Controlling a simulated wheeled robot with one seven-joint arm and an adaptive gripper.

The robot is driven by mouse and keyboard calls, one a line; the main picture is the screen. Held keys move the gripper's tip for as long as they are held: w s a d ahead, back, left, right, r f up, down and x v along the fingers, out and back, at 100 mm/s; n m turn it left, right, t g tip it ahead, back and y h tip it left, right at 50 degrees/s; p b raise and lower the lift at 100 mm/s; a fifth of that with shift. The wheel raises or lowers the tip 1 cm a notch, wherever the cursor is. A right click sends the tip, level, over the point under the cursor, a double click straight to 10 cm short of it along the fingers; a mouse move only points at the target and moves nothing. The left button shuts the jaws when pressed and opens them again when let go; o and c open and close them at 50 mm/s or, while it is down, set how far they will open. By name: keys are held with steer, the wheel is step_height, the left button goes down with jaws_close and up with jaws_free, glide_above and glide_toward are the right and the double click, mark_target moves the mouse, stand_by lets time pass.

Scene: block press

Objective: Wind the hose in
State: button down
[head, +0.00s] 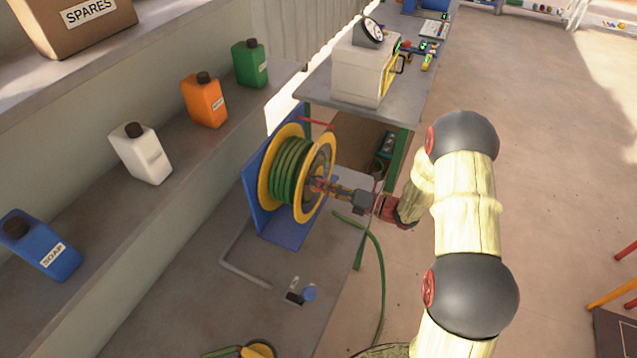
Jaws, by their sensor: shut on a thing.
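A hose reel with yellow rims (268,181) stands on the grey bench, mounted on a blue bracket (285,239). Green hose (290,168) is wound around its drum. A loose length of green hose (381,262) runs from beside the reel over the bench edge and down to the floor. My gripper (322,186) reaches in from the right to the reel's near face. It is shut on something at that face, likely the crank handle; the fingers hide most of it.
A grey bent bar (234,264) and a small blue-capped item (309,292) lie on the bench in front of the reel. Bottles, including a green one (250,66), stand on the left ledge. A white machine (362,68) stands on a table behind. The floor at right is mostly clear.

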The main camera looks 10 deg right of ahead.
mark_target(311, 168)
steer(key=r+m+p, duration=0.1)
steer(key=w+d+r+m+p, duration=0.1)
steer(key=shift+w+p, duration=0.25)
steer(key=shift+p, duration=0.1)
steer(key=shift+w+d+r+m+p, duration=0.25)
steer(key=shift+w+d+m+p, duration=0.3)
steer(key=shift+m+p, duration=0.5)
steer(key=shift+w, duration=0.1)
steer(key=c, duration=1.5)
jaws_free()
steer(key=shift+c, duration=0.2)
steer(key=shift+o, duration=0.6)
steer(key=v, duration=1.2)
steer(key=shift+f, duration=0.15)
